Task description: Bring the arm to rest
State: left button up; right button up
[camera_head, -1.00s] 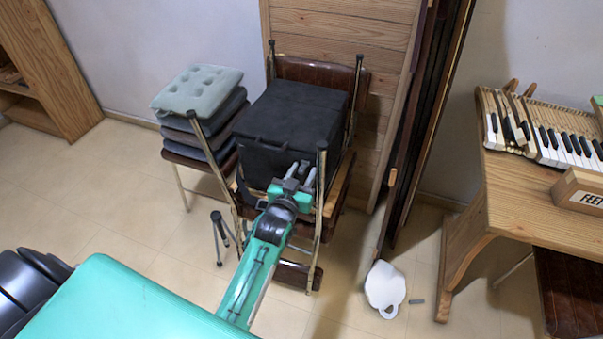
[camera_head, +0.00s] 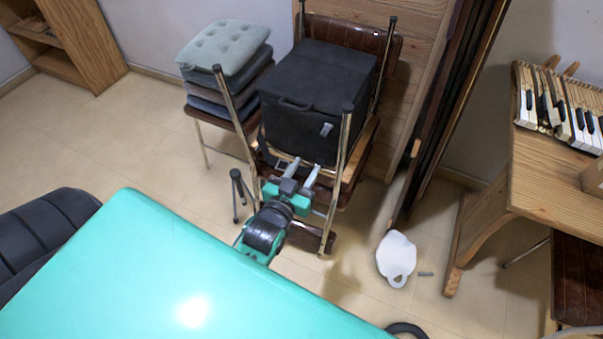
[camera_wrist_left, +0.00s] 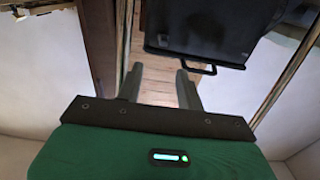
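My left gripper (camera_head: 302,172) is in the middle of the head view, in front of an upturned chair (camera_head: 345,125) with metal legs. Its two fingers are apart with nothing between them. In the left wrist view the open fingers (camera_wrist_left: 160,82) point toward a black case (camera_wrist_left: 208,28) with a handle. The black case (camera_head: 318,90) sits on the chair, beyond the fingertips and apart from them. My right gripper is not in view.
Stacked cushions (camera_head: 225,75) on another chair stand left of the case. A wooden desk (camera_head: 540,180) with piano keys (camera_head: 575,115) is at the right. A white object (camera_head: 396,258) lies on the floor. Open floor (camera_head: 110,140) is at the left.

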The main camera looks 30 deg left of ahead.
pick_arm(q)
jog(key=shift+s, duration=0.6)
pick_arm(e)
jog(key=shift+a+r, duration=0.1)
